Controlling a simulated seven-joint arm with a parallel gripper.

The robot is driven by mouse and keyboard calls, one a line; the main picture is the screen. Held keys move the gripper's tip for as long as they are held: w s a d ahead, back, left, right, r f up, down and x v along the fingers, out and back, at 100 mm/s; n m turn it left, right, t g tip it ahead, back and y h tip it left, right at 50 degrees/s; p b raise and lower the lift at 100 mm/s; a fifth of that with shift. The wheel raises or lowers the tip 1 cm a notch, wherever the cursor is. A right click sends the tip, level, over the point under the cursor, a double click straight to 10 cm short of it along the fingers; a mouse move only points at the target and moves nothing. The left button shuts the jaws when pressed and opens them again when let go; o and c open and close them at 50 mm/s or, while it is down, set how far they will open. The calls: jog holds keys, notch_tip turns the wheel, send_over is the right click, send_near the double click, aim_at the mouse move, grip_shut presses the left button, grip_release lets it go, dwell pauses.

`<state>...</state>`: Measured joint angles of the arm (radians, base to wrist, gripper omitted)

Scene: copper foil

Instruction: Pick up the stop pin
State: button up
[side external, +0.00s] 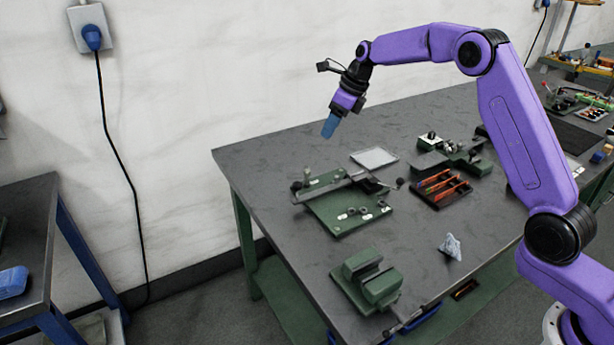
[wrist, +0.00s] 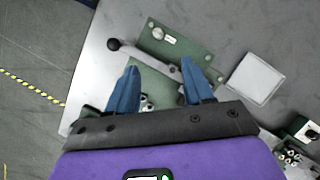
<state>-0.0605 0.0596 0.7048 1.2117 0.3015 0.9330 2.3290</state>
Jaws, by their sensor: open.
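My gripper (side external: 328,128) is open and empty, high above the far left part of the grey workbench. Its two blue fingers (wrist: 160,82) stand apart in the wrist view. Below them is a green base plate (side external: 336,211) carrying a grey metal bar with a dark ball-ended handle; the plate also shows in the wrist view (wrist: 203,51). Several small metal pieces lie on the plate's near part. A small upright metal knob (side external: 307,173) stands at its far left corner. I cannot tell which small piece is the stop pin. The fingers partly hide the plate in the wrist view.
A pale square sheet (side external: 374,157) lies behind the plate. A dark tray (side external: 440,188) with orange-handled tools is to its right. A green vise (side external: 368,280) stands at the near edge. A crumpled blue-grey cloth (side external: 450,246) lies right of it. Bench between them is clear.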

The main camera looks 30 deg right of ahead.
send_over(308, 170)
jog(key=s+d, duration=0.2)
notch_tip(308, 170, down, 9)
jog(key=shift+x, duration=2.8)
jog(key=shift+a, duration=0.15)
jog(key=shift+s, duration=0.1)
grip_shut()
